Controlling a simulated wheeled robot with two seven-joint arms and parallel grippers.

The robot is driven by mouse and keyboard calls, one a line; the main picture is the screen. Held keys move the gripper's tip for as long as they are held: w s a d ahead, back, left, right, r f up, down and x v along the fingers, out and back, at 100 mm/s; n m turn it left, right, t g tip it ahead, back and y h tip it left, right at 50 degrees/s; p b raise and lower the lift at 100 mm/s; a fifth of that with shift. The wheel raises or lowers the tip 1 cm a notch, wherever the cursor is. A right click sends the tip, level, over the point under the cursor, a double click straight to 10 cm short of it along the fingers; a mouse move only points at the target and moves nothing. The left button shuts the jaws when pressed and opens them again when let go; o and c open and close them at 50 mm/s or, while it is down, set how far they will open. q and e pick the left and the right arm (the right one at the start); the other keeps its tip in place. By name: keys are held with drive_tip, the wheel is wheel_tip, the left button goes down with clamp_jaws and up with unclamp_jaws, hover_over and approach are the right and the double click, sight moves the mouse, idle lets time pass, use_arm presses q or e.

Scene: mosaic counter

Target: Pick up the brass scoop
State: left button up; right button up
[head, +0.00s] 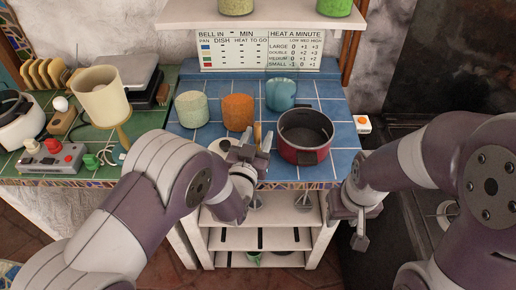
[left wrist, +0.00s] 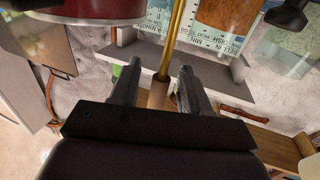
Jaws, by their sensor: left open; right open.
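The brass scoop (left wrist: 172,45) shows in the left wrist view as a thin golden shaft with a pale brown handle end, lined up between my left fingers with a gap on each side. Its bowl is not visible. In the head view, a small orange-brown upright piece (head: 257,131), apparently its handle, shows just beyond my left gripper (head: 256,146), between the orange canister and the red pot. My left gripper (left wrist: 158,75) is open around the handle end; contact cannot be told. My right gripper (head: 358,238) is open and empty, low in front of the counter at right.
The red pot (head: 304,155) stands close to the right of my left gripper. An orange canister (head: 238,112), a pale green canister (head: 192,109) and a blue one (head: 281,94) stand behind. A cream lamp (head: 102,96) and a control box (head: 51,158) are at left.

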use_arm(q)
clamp_jaws()
drive_tip(key=shift+r, duration=0.1)
